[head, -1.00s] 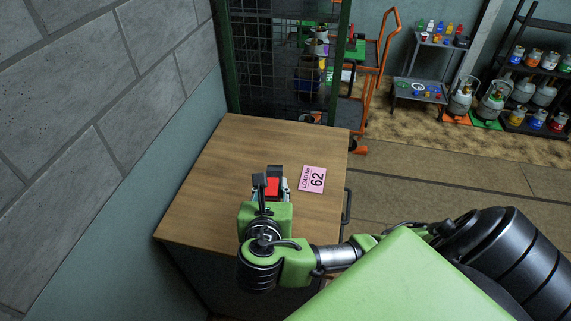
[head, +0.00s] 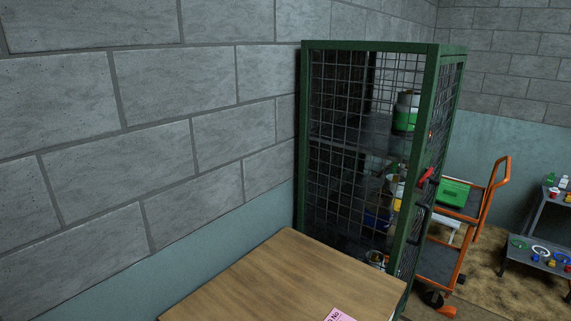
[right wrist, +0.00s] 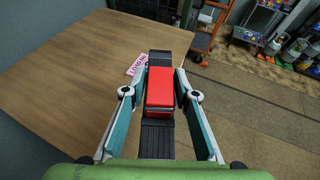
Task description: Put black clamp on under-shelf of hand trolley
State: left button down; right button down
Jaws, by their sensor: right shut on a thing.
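My right gripper (right wrist: 160,92) is shut on a black thing with a red middle part, which I take to be the black clamp (right wrist: 160,137). It is held above the wooden top, and the fingers stand along both sides of the red part. The orange hand trolley (head: 488,207) stands beyond the cage in the head view. A green case lies on its upper shelf. Its grey under-shelf (head: 438,264) is partly hidden by the cage. Part of the trolley (right wrist: 206,28) shows at the top of the right wrist view. Neither gripper shows in the head view.
A wooden cabinet top (head: 268,282) with a pink label (head: 340,315) is in front. A green mesh cage (head: 434,140) stands behind it, before the trolley. A grey shelf table (head: 540,258) is at far right. Open floor (right wrist: 245,105) lies right of the cabinet.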

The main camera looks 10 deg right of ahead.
aim_at(426, 266)
jog(key=i+l+u, duration=0.1)
jog(key=l, duration=1.25)
jog(key=i+l+u, duration=0.15)
jog(key=l, duration=1.25)
jog(key=i+l, duration=0.1)
jog(key=l, duration=0.35)
jog(key=i+l, duration=0.15)
jog(key=l, duration=0.35)
jog(key=i+l+u, duration=0.1)
jog(key=l, duration=0.35)
jog(key=i+l, duration=0.1)
jog(key=l, duration=0.35)
jog(key=i+l, duration=0.1)
jog(key=l, duration=0.4)
jog(key=u, duration=0.05)
